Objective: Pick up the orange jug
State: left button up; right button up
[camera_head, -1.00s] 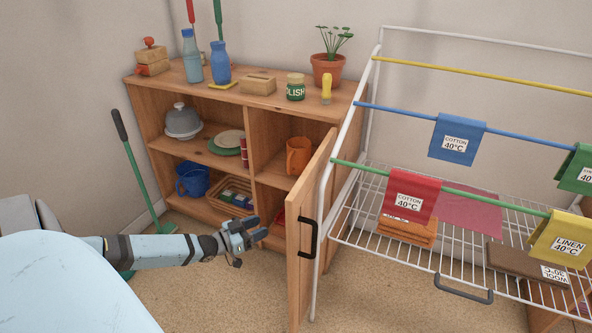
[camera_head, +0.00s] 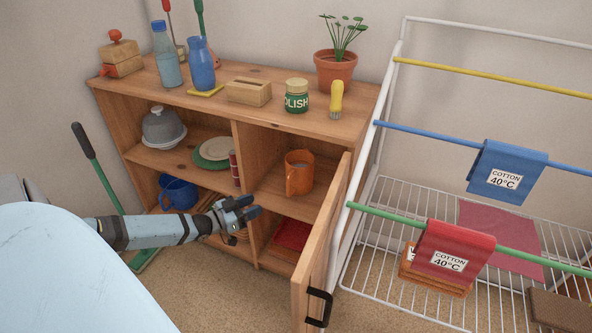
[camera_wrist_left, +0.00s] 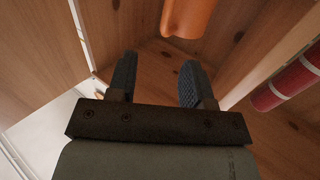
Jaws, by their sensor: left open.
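The orange jug (camera_head: 301,172) stands upright on the upper shelf of the cabinet's right compartment, its handle toward the front left. In the left wrist view the orange jug (camera_wrist_left: 188,16) shows only in part, cut off by the top edge, ahead of the fingers. My left gripper (camera_head: 243,210) is in front of the cabinet, to the left of and lower than the jug in the head view. In the left wrist view my left gripper (camera_wrist_left: 158,80) has its two dark fingers apart with nothing between them. My right gripper is not in view.
The open cabinet door (camera_head: 325,240) stands to the right of the compartment, close to the drying rack (camera_head: 385,205). A dark red cylinder (camera_head: 235,167) stands by the divider. A blue pot (camera_head: 178,192) and plates (camera_head: 213,152) sit in the left compartment. Red cloth (camera_head: 292,236) lies below the jug.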

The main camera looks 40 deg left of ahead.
aim_at(287, 188)
pick_arm(q)
jog(key=b+x, duration=0.2)
jog(key=x, duration=0.2)
jog(key=b+x, duration=0.2)
jog(key=x, duration=0.3)
jog(key=shift+w+a+f, duration=0.1)
jog(key=shift+w+a, duration=0.1)
jog(key=b+x, duration=0.3)
jog(key=x, duration=0.1)
jog(key=shift+w+a+f, duration=0.15)
jog(key=shift+a, duration=0.15)
jog(key=shift+w+d, duration=0.1)
jog(key=shift+w, duration=0.15)
grip_shut()
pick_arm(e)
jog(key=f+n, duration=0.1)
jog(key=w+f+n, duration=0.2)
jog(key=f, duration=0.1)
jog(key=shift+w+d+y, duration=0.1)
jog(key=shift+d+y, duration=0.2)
